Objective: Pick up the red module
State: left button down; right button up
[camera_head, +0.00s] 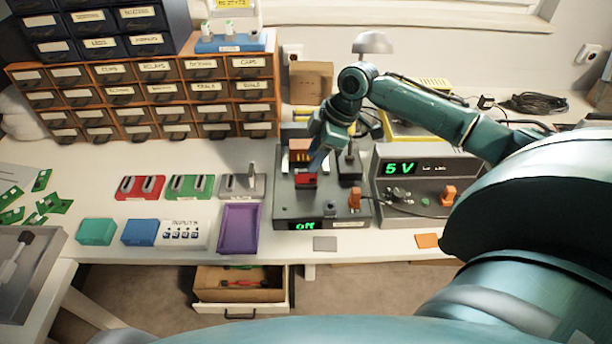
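A red module (140,188) with two grey upright parts on top stands at the left end of a short row on the table, beside a green module (190,187) and a grey one (242,186). A smaller red block (306,181) sits on the dark device in the middle; I cannot tell what it is. My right gripper (317,158) points down above this device, close over the small red block and well to the right of the red module. Its fingertips are too small and dark to show whether they are open. My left gripper is out of view.
The dark device (290,208) reads "off"; a grey supply (425,196) reading "5 V" stands to its right. A purple tray (239,230), blue box (139,232) and teal box (96,231) line the front. Drawer cabinets (150,97) stand behind. An open drawer (240,290) juts out below.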

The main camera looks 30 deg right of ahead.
aim_at(306, 178)
jog(key=shift+x, duration=3.1)
jog(key=shift+w+d, duration=0.1)
jog(key=shift+d, duration=0.1)
jog(key=shift+c, duration=0.3)
grip_shut()
